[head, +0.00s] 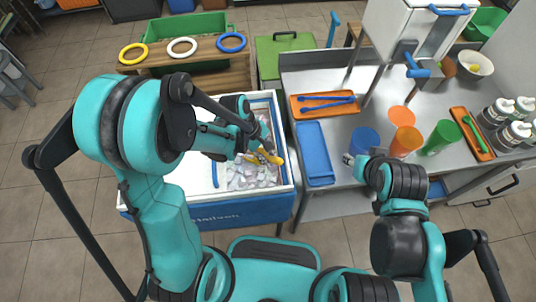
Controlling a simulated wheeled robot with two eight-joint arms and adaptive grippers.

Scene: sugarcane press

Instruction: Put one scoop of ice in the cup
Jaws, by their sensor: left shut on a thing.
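A blue cooler (245,212) with a white rim stands at the centre, with loose ice (252,178) in its right part. My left gripper (256,153) is over the ice, shut on a yellow scoop (270,157). The scoop is partly hidden by the gripper, so I cannot tell whether it holds ice. On the steel counter are a blue cup (365,139), an orange cup (405,142), another orange cup (402,116) behind it and a green cup (441,137). My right gripper (350,159) is low beside the blue cup; its fingers are too small to read.
A blue tray (315,152) lies on the counter (345,180) beside the cooler. An orange tray (325,112) with blue tools is behind it. Another orange tray (463,117) and several bottles (505,125) stand right. The press (400,35) rises at the back.

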